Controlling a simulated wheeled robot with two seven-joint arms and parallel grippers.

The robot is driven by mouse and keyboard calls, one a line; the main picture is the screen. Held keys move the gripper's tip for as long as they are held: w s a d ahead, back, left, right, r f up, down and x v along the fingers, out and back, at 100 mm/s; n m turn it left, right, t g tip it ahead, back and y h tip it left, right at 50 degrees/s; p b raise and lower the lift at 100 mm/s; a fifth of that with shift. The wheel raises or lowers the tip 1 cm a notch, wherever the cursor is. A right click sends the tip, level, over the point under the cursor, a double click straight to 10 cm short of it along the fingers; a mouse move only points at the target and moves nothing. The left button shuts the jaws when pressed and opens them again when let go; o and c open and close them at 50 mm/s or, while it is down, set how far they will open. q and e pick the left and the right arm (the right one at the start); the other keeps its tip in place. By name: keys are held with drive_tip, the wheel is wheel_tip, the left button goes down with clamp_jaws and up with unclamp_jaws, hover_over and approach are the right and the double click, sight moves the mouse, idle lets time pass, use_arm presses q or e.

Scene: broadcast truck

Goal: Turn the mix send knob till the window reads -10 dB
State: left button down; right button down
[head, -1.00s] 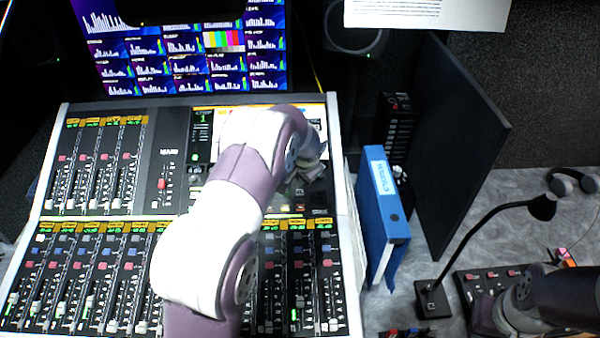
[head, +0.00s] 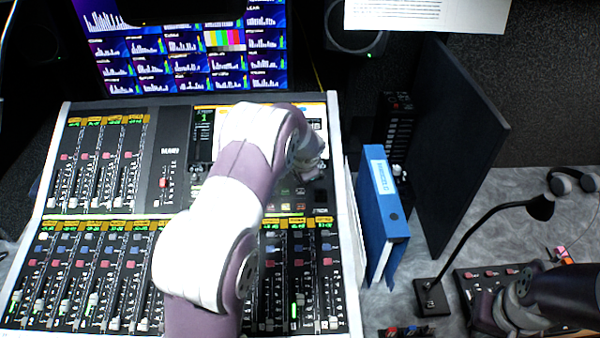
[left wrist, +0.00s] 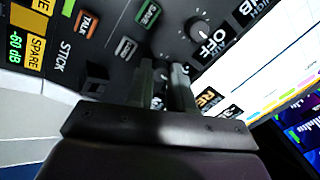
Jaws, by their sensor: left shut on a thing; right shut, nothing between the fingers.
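The mixing console (head: 150,150) fills the left half of the head view. My left arm reaches over its middle, and its gripper is mostly hidden there by my own arm. In the left wrist view my left gripper (left wrist: 164,76) points at the panel, its fingers close together on a small knob, mostly hidden between them. I cannot read a label for this knob, and no dB window for it is legible. Another dark knob (left wrist: 197,29) stands clear beyond the fingertips, near an "OFF" label. My right gripper (head: 490,314) is low at the right, shut and empty, away from the console.
A blue binder (head: 385,215) stands upright just right of the console. A gooseneck lamp (head: 490,215), a small button panel (head: 480,276) and headphones (head: 574,181) are farther right. A monitor wall (head: 185,60) stands behind the console. Grey desk surface lies between binder and lamp.

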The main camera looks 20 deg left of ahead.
use_arm(q)
drive_tip(key=c, duration=1)
unclamp_jaws()
drive_tip(key=shift+r, duration=0.1)
drive_tip(key=v, duration=1.2)
drive_tip(key=shift+s+r+b, duration=0.2)
drive_tip(key=shift+b, duration=0.25)
drive_tip(key=shift+d, duration=0.15)
